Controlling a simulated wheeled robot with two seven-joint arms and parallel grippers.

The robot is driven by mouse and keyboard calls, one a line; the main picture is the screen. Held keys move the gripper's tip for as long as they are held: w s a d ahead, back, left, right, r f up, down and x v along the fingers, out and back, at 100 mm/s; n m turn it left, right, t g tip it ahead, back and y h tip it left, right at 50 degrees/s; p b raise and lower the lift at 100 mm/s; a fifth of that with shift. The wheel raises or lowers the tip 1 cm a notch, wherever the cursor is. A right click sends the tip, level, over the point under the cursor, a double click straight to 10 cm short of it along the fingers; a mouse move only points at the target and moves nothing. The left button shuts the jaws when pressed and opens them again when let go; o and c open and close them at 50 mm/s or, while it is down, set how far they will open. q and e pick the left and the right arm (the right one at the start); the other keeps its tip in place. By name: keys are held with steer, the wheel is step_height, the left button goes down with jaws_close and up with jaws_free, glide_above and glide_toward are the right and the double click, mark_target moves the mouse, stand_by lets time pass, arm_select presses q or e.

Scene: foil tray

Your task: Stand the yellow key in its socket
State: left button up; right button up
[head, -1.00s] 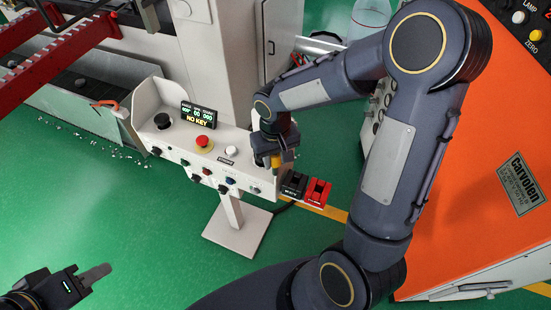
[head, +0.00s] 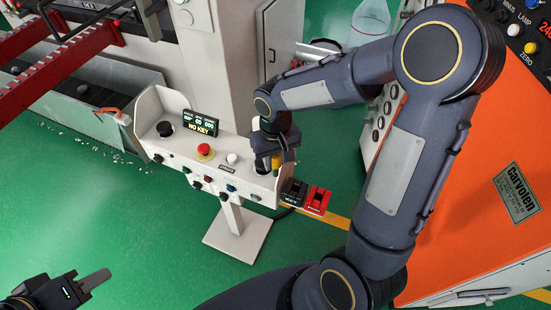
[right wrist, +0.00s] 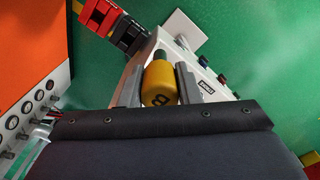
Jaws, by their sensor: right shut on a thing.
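The yellow key (right wrist: 160,84) shows as a rounded yellow head with a dark mark, its darker narrow end pointing away in the right wrist view. My right gripper (right wrist: 159,88) is shut on it, one finger on each side. In the head view the yellow key (head: 276,163) is partly hidden by my right gripper (head: 277,160), over the right end of the white console (head: 236,185). A black block (head: 293,192) marked KEY is at that end. I cannot make out the socket opening or whether the key touches it. My left gripper (head: 92,282) is far off at lower left, only one finger clear.
A red block (head: 317,199) sits beside the black one. The console has a red button (head: 204,152), a white knob (head: 232,159) and a display (head: 201,122) reading NO KEY. An orange cabinet (head: 480,215) stands at right. Green floor is open at lower left.

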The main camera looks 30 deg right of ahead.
steer(key=shift+f, duration=0.1)
steer(key=shift+d+f+m+b, duration=0.15)
steer(key=shift+f+m+b, duration=0.15)
steer(key=shift+m, duration=0.2)
step_height(320, 180, down, 4)
steer(key=d+m+b, duration=0.3)
steer(key=m+b, duration=0.1)
steer(key=m, duration=0.6)
steer(key=m+b, duration=0.5)
steer(key=m, duration=1.1)
glide_toward(296, 181)
steer(key=s+a+r, duration=0.1)
steer(key=s, duration=0.1)
steer(key=shift+s+a, duration=0.1)
steer(key=shift+a, duration=0.05)
steer(key=shift+f+b, duration=0.2)
steer(key=shift+b, duration=0.1)
steer(key=shift+f+b, duration=2.6)
steer(key=shift+f, duration=0.7)
